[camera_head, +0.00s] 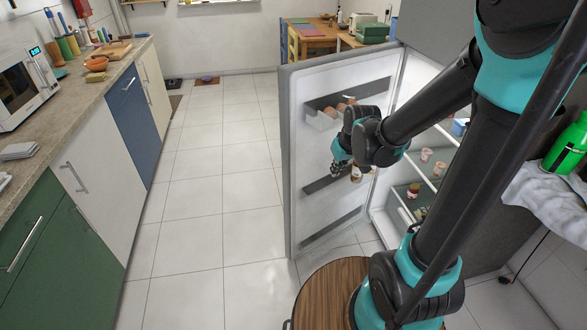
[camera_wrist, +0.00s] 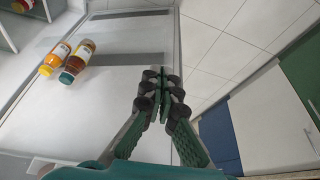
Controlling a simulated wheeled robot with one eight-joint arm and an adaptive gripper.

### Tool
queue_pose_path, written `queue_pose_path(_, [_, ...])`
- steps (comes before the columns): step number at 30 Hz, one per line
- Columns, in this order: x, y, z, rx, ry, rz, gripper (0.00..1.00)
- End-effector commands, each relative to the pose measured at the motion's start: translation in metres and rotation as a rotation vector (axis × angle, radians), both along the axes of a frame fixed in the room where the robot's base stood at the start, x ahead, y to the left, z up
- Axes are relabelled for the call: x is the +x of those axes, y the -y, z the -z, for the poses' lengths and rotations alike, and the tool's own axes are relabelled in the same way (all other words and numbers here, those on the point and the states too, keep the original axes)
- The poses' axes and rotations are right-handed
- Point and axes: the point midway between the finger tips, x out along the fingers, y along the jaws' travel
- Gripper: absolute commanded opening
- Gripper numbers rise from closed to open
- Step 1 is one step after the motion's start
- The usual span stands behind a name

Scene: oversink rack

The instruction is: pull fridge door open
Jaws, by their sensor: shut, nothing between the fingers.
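The fridge door (camera_head: 301,168) stands wide open in the head view, its white inner side with shelves facing my arm. The fridge interior (camera_head: 432,160) shows jars and cups on its shelves. My gripper (camera_head: 340,170) is in front of the door's inner side. In the wrist view my gripper (camera_wrist: 160,95) is shut and empty, with the door's inner panel (camera_wrist: 105,105) behind it near the door's free edge. Whether the fingers touch the panel I cannot tell. The door's outer side and handle are hidden.
Eggs (camera_head: 340,107) sit in an upper door bin. A counter with cabinets (camera_head: 97,180) runs along the left. The tiled floor (camera_head: 205,200) between is clear. A round wooden stool (camera_head: 328,290) stands low in front.

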Motion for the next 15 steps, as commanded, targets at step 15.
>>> queue_pose_path(15, [0.068, -0.115, 0.024, 0.003, 0.007, -0.273, 0.00])
